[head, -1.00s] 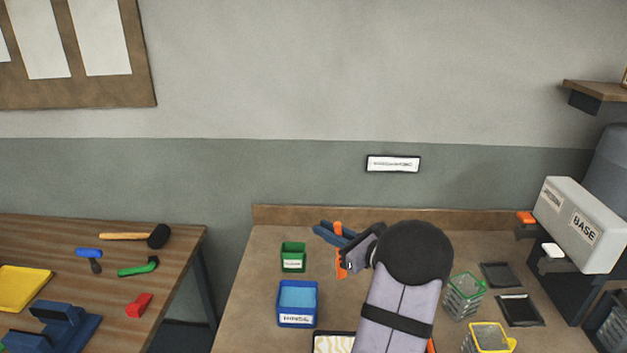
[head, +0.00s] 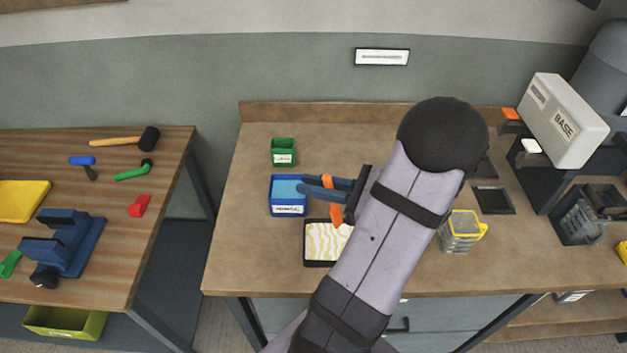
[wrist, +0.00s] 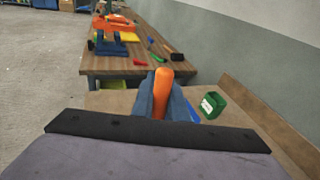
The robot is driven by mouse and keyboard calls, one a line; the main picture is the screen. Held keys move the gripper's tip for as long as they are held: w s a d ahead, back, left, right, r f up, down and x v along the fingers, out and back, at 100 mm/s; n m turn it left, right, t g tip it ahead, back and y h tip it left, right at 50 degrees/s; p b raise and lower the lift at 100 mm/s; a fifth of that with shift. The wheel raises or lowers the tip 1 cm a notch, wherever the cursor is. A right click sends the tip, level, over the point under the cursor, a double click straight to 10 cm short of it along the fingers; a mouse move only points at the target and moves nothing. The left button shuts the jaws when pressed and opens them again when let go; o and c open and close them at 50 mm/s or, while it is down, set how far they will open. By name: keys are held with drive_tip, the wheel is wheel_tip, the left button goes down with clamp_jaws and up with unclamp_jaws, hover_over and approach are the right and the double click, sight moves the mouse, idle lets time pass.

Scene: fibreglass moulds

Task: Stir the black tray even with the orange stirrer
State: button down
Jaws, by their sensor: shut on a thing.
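The black tray (head: 308,261) lies on the brown bench in the head view. Its contents are cream and yellow in wavy streaks, and my arm hides its right part. My gripper (head: 328,187) is shut on the orange stirrer (head: 336,216), which points down over the back edge of the tray. I cannot tell if its tip touches the contents. In the wrist view the stirrer (wrist: 162,92) stands between the blue fingers (wrist: 160,100).
A blue rinse tub (head: 288,209) with light blue liquid stands just behind the tray. A green tub (head: 283,150) is behind that. A yellow-rimmed clear container (head: 461,232) and a dark flat tray (head: 493,200) are right of my arm. A white BASE dispenser (head: 566,120) stands at far right.

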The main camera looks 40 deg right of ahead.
drive_tip(key=shift+f, duration=0.15)
wheel_tip(320, 180, down, 9)
drive_tip(key=b, duration=0.7)
idle(0.4)
drive_tip(key=shift+w+r, duration=0.1)
drive_tip(key=shift+r, duration=0.1)
idle(0.3)
